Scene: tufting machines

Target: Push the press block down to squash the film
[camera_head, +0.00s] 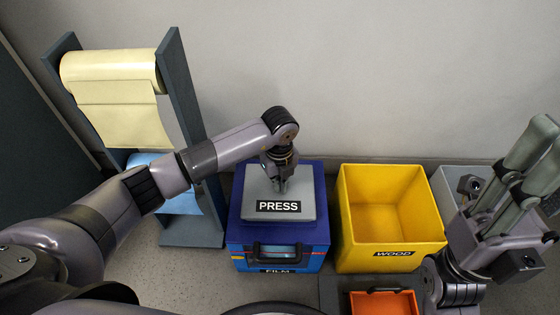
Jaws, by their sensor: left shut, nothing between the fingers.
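The press block (309,207) is a grey slab labelled PRESS. It sits at the top of a dark blue bin (238,222) with a FILM label low on its front. Some light blue film shows at the bin's front, behind a dark handle; the rest is hidden. My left gripper (281,188) points down over the middle of the press block, shut and empty, with its fingertips at or very near the top face; I cannot tell if they touch. My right gripper (505,200) is at the right edge with its long fingers spread apart, away from the block.
A yellow bin (345,225) labelled WOOD stands open right of the blue bin. A grey bin (447,180) is partly hidden behind my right gripper. An orange tray (384,304) is at the front. A rack (183,100) with cream and blue rolls stands left.

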